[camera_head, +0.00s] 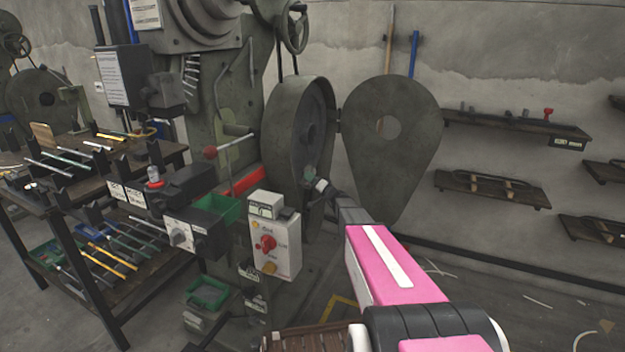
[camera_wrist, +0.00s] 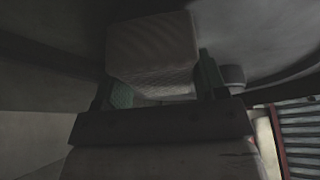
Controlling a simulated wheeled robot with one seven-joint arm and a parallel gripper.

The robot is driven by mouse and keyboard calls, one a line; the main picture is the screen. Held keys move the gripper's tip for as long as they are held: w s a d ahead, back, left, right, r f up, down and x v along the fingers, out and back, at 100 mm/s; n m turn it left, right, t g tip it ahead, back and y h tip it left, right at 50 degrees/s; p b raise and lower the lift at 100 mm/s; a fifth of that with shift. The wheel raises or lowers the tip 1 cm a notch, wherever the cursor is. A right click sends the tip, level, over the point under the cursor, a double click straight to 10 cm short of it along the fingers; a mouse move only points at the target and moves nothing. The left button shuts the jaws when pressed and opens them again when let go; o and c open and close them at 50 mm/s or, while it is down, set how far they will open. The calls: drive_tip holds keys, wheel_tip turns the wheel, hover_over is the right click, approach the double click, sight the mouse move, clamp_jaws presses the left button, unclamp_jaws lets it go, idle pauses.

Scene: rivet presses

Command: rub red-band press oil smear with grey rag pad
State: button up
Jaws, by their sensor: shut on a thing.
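The press with a red band (camera_head: 247,184) stands in the middle of the head view. Its round wheel guard (camera_head: 283,130) is open, with the pear-shaped cover (camera_head: 390,150) swung out to the right. My gripper (camera_head: 313,178) is at the lower part of the open guard. In the wrist view my gripper (camera_wrist: 162,85) is shut on a pale grey block, the rag pad (camera_wrist: 152,45). The pad is close to a dark curved surface, and I cannot tell whether it touches. I cannot make out the oil smear in either view.
A control box with a red button (camera_head: 273,243) stands in front of the press. A rack with several rods (camera_head: 100,260) is at left. Shelves (camera_head: 515,125) hang on the right wall. Green bins (camera_head: 207,292) sit low near the press. Open floor lies at lower right.

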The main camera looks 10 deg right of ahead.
sight(308, 183)
drive_tip(key=shift+s+a, duration=1.25)
drive_tip(key=shift+s, duration=0.25)
drive_tip(key=shift+w+d, duration=0.6)
drive_tip(key=shift+w, duration=0.25)
drive_tip(key=shift+w+d, duration=0.6)
drive_tip(key=shift+w, duration=0.2)
drive_tip(key=shift+w+d, duration=0.5)
drive_tip(key=shift+w, duration=0.35)
drive_tip(key=shift+w+d, duration=0.45)
drive_tip(key=shift+w, duration=0.35)
drive_tip(key=shift+s, duration=0.15)
drive_tip(key=shift+s+a, duration=0.5)
drive_tip(key=shift+s, duration=0.35)
drive_tip(key=shift+s+a, duration=0.45)
drive_tip(key=shift+s, duration=0.35)
drive_tip(key=shift+s+a, duration=1.2)
drive_tip(key=shift+s, duration=0.3)
